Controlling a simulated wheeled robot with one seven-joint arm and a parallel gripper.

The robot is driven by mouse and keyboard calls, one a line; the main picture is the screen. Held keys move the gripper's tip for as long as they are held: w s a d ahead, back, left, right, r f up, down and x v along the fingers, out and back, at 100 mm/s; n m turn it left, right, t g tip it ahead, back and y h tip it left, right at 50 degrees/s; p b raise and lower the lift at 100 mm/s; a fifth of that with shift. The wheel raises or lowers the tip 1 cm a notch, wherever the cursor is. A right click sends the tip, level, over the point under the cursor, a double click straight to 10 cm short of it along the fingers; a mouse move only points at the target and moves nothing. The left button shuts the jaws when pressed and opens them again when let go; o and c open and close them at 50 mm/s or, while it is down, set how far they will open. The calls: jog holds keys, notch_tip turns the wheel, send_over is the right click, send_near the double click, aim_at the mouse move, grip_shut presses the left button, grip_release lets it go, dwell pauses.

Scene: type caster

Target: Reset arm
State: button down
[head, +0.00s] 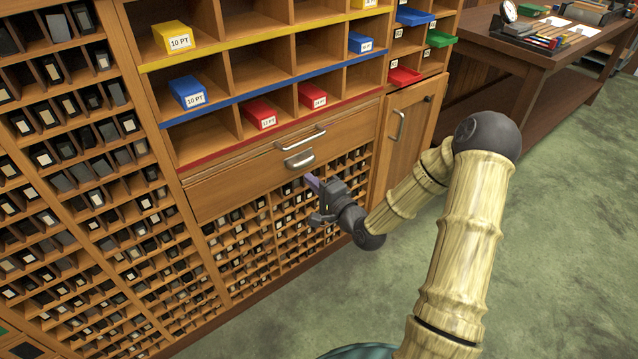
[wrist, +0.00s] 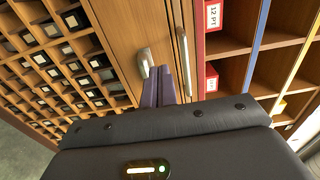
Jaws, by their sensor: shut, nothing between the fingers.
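My arm reaches from the lower right toward the cabinet in the head view. My gripper (head: 311,182) is just below and to the right of the drawer's cup pull (head: 299,160). Its purple fingers (wrist: 167,86) are together with nothing between them. In the wrist view the fingers point at the wooden drawer front (wrist: 130,25), close to the metal pull (wrist: 145,62). I cannot tell whether they touch it. The drawer front (head: 225,187) also shows in the head view and looks closed.
Shelves above hold labelled boxes, including a blue box (head: 187,92), a red box (head: 260,114) and a yellow box (head: 173,37). Small cubbies (head: 60,180) fill the left and lower cabinet. A cabinet door (head: 410,135) and a wooden table (head: 540,70) stand right. Green floor (head: 560,250) is clear.

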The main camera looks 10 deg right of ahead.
jog(key=shift+v, duration=0.95)
jog(key=shift+w, duration=0.1)
